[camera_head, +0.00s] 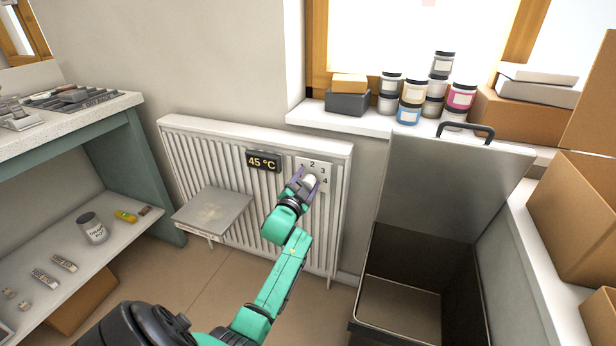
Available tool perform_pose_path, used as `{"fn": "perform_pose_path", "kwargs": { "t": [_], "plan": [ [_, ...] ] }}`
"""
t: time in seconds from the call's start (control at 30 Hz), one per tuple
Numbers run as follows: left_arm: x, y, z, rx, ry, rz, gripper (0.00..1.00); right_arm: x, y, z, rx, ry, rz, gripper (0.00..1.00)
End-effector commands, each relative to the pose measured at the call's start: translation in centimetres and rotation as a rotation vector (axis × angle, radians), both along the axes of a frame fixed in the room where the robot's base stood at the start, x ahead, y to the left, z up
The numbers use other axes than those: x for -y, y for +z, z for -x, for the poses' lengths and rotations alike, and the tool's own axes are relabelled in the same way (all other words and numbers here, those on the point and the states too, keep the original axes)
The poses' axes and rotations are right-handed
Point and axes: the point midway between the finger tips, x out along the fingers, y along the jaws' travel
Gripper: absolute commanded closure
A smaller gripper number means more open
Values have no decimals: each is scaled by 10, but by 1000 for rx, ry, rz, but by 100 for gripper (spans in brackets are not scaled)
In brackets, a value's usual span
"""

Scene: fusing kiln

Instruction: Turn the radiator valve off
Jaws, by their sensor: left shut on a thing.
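The light radiator valve knob (311,181) sits at the plate's middle. My left gripper (307,184) is shut on the knob, its purple fingers on either side. The gripper hides the plate's lower left part, and the knob's exact setting cannot be made out. My right gripper is not in view.
A grey shelf plate (213,211) juts out in front of the radiator's left side. An open metal bin (400,310) with raised lid stands at right. Jars (413,91) and boxes crowd the sill. A workbench (75,122) stands at left.

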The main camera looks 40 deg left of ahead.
Motion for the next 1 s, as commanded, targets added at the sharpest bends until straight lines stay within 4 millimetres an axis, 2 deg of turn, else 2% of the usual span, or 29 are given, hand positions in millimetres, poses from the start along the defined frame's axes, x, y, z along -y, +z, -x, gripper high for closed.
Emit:
{"fn": "perform_pose_path", "kwargs": {
  "t": [0.03, 0.3, 0.6, 0.9, 1.0],
  "plan": [
    [-1, 6, 0, 20, 2, 40, 87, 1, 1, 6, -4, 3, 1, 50],
    [-4, 5, 1, 105, 2, 280, 87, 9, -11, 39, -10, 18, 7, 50],
    [-5, 2, 1, 195, 3, 542, 87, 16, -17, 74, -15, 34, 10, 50],
    [-5, -1, 1, 265, 4, 742, 87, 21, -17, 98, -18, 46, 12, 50],
    [-5, -2, 1, 280, 4, 785, 87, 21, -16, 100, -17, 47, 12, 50]
  ]
}}
